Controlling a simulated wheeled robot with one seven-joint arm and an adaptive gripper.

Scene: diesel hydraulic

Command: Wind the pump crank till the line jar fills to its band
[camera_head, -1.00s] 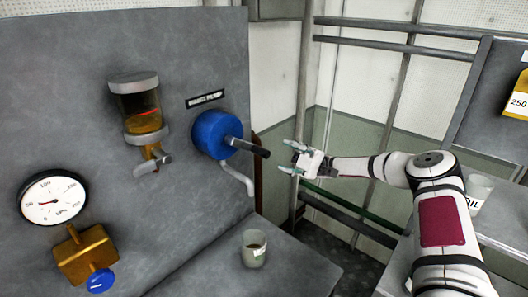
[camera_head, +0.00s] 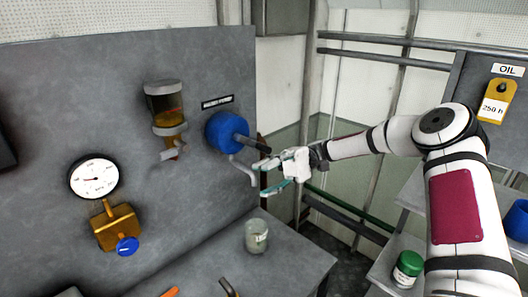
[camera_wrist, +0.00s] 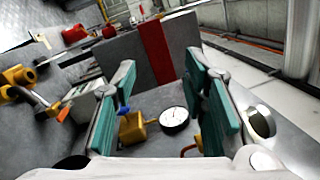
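The line jar (camera_head: 164,103) is a glass cylinder with grey caps on the grey panel at the left in the head view. My gripper (camera_head: 262,178) is open and empty, just below and right of the handle's end. I cannot tell whether they touch. In the wrist view my gripper (camera_wrist: 162,108) has its teal fingers spread.
A pressure gauge (camera_head: 94,177) and a brass valve with a blue knob (camera_head: 127,246) are on the panel's left. A glass cup (camera_head: 256,236) stands on the bench below the pump. A green-lidded jar (camera_head: 407,269) is on the right shelf. Pipe rails run behind my arm.

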